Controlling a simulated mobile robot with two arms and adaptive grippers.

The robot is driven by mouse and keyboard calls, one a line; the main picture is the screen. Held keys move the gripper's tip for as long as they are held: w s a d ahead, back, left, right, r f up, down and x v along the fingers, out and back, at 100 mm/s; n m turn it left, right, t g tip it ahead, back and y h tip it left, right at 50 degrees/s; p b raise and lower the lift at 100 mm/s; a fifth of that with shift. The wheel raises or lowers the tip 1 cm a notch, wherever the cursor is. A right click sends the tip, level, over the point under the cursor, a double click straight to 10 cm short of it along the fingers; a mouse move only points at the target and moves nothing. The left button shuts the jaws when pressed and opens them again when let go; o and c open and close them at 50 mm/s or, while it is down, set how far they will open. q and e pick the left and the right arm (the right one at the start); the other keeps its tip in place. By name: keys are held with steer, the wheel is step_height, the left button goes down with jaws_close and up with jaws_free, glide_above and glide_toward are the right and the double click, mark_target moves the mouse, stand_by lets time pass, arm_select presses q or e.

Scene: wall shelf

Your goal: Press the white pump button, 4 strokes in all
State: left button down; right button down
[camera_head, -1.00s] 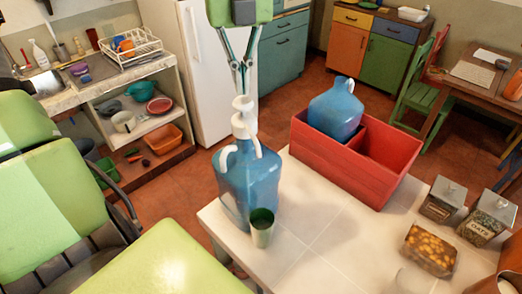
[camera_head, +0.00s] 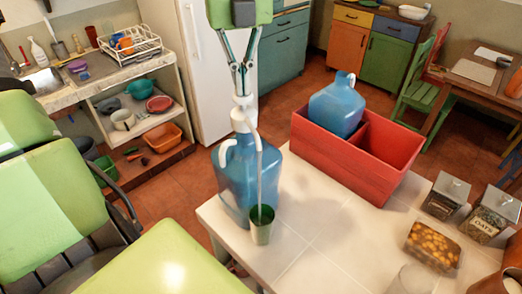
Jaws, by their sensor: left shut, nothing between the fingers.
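A blue bottle (camera_head: 235,180) with a white pump stands upright near the left corner of the white table. Its white pump button (camera_head: 243,101) is at the top, close above the white collar (camera_head: 241,123). My left gripper (camera_head: 243,94) comes down from above, its fingers shut and empty, and its tips appear to touch the button, partly hiding it. A pale stream (camera_head: 260,185) runs from the spout down into a small green cup (camera_head: 261,232) in front of the bottle. My right gripper is not in view.
A red divided crate (camera_head: 345,165) stands to the right, with another blue bottle (camera_head: 338,105) in its left compartment. Several jars and a food box (camera_head: 433,246) stand at the table's right. The tiled middle of the table (camera_head: 335,240) is clear.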

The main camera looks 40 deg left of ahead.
arm_select(q)
steer(key=shift+f+b, duration=0.75)
steer(key=shift+f, duration=0.25)
steer(key=shift+r, duration=0.1)
steer(key=shift+r+p, duration=1.45)
steer(key=shift+r, duration=0.5)
step_height(320, 180, up, 6)
steer(key=p, duration=0.4)
steer(key=shift+p, duration=0.3)
